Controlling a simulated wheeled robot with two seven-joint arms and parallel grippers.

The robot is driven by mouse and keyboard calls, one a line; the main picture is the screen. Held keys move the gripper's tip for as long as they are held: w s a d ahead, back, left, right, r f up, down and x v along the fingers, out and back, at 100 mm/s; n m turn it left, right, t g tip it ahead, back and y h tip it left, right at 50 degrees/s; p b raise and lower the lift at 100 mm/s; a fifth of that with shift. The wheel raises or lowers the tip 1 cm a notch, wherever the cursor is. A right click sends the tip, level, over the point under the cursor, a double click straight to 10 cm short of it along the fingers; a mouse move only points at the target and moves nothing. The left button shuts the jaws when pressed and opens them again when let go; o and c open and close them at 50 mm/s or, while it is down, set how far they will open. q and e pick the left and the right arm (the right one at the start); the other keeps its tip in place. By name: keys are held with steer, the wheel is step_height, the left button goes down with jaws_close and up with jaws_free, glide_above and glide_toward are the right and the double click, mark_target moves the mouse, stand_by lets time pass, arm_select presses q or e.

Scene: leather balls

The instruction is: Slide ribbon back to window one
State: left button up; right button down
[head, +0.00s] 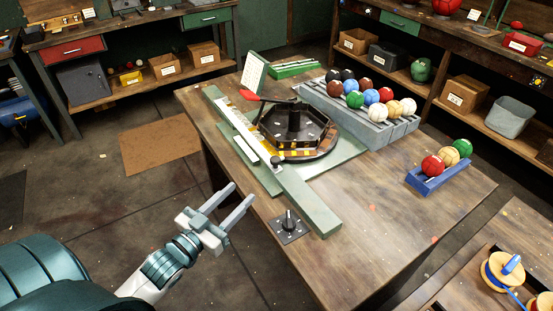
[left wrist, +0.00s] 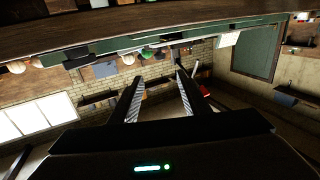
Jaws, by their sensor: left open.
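A pale ribbon-like strip (head: 237,122) with yellow patches lies along a long green rail (head: 310,203) on the left side of the wooden table. A small dark-and-white piece (head: 276,161) sits near the strip's front end. I cannot make out any window numbers. A dark hexagonal tray (head: 291,130) with a central post stands right beside the rail. My left gripper (head: 241,193) is open and empty, off the table's left edge and apart from the rail. Its two spread fingers also show in the left wrist view (left wrist: 158,84), with nothing between them. My right gripper is not in view.
A black knob (head: 289,224) on a plate sits near the rail's front end. A grey rack (head: 365,122) holds several coloured balls. A blue holder (head: 438,179) carries 3 balls. A tilted white card (head: 253,72) stands behind the rail. The table's front right is clear.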

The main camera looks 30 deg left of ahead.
mark_target(272, 162)
arm_select(q)
steer(key=w+p, duration=0.1)
steer(key=w, duration=0.4)
steer(key=w+d+p, duration=0.1)
steer(key=w, duration=0.4)
steer(key=w+d+p, duration=0.1)
steer(key=w+p, duration=0.1)
steer(key=w, duration=0.3)
steer(key=shift+w+d, duration=0.1)
steer(key=shift+w, duration=0.1)
steer(key=shift+w+d, duration=0.1)
steer(key=shift+w, duration=0.8)
steer(key=c, duration=1)
jaws_close()
